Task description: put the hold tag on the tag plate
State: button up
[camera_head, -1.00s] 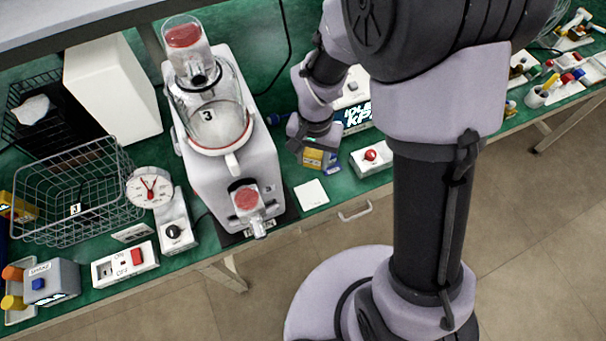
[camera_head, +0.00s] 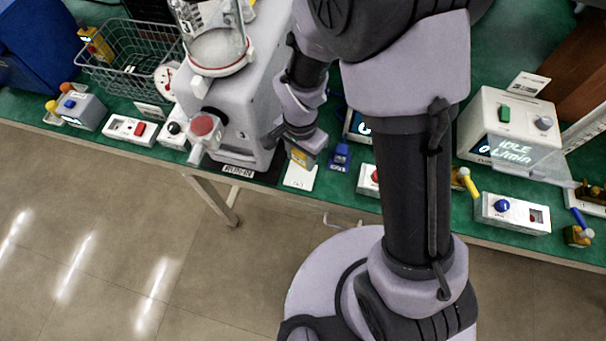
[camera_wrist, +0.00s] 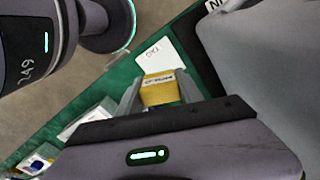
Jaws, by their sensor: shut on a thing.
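The yellow hold tag (camera_head: 302,157) is between the fingers of my gripper (camera_head: 299,153), which is shut on it. In the wrist view the tag (camera_wrist: 160,88), with dark lettering on a pale strip, sits between the two grey fingertips (camera_wrist: 158,92). The white tag plate (camera_head: 299,178) lies flat on the green bench near its front edge. The held tag overlaps the plate's far part in the head view. The plate also shows just beyond the tag in the wrist view (camera_wrist: 161,54); I cannot tell whether they touch.
A small blue stand (camera_head: 340,156) is just right of the gripper. The large grey pump (camera_head: 243,115) stands close on the left. A white box with a red knob (camera_head: 368,180) is to the right, partly behind my arm. The bench's front edge is close to the plate.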

aim_at(301, 174)
notch_tip(301, 174, down, 7)
jog(key=shift+w+a+f+b, duration=0.1)
jog(key=shift+f+b, duration=0.05)
jog(key=shift+b, duration=1)
jog(key=o, duration=1.4)
jog(key=shift+c, duration=0.2)
